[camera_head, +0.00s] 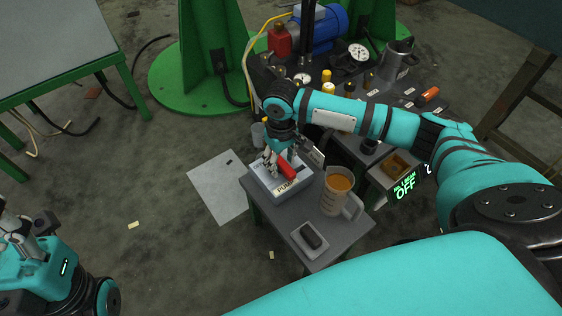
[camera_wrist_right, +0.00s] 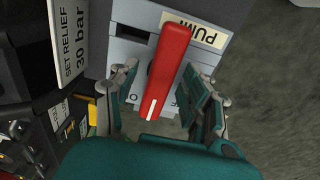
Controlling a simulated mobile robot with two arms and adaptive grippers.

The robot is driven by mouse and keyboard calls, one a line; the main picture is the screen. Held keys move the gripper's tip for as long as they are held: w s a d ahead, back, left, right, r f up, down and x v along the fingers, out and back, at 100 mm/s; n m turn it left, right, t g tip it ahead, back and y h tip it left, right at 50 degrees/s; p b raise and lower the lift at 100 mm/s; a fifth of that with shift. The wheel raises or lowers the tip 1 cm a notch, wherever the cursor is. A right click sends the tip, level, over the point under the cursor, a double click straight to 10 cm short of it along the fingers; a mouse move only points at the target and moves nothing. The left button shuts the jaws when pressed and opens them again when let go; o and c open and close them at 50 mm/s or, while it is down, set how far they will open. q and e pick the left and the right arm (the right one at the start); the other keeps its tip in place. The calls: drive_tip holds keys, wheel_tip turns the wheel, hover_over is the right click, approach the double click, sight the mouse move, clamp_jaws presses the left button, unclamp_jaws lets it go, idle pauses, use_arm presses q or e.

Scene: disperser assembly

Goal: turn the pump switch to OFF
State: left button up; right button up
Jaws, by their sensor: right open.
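The pump switch is a pale grey box (camera_head: 262,183) with a PUMP label, standing on a small grey table (camera_head: 275,220). Its red handle (camera_head: 288,168) also shows in the right wrist view (camera_wrist_right: 168,65), lying slightly slanted, with a white line at its lower end. Part of a letter marking shows beside that end, mostly covered. My right gripper (camera_head: 270,157) is over the box. In the right wrist view its open fingers (camera_wrist_right: 160,85) stand on both sides of the handle, with gaps. My left gripper (camera_head: 18,222) is at the far left, away from the switch.
A measuring jug (camera_head: 335,192) with orange liquid stands close right of the switch box. A small tray with a dark object (camera_head: 312,236) is at the table's front. A crowded bench with a blue motor (camera_head: 322,27) lies behind. A green OFF text (camera_head: 404,189) shows at right.

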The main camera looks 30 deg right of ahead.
clamp_jaws()
drive_tip(key=shift+r+p, duration=0.15)
drive_tip(key=shift+p, duration=0.25)
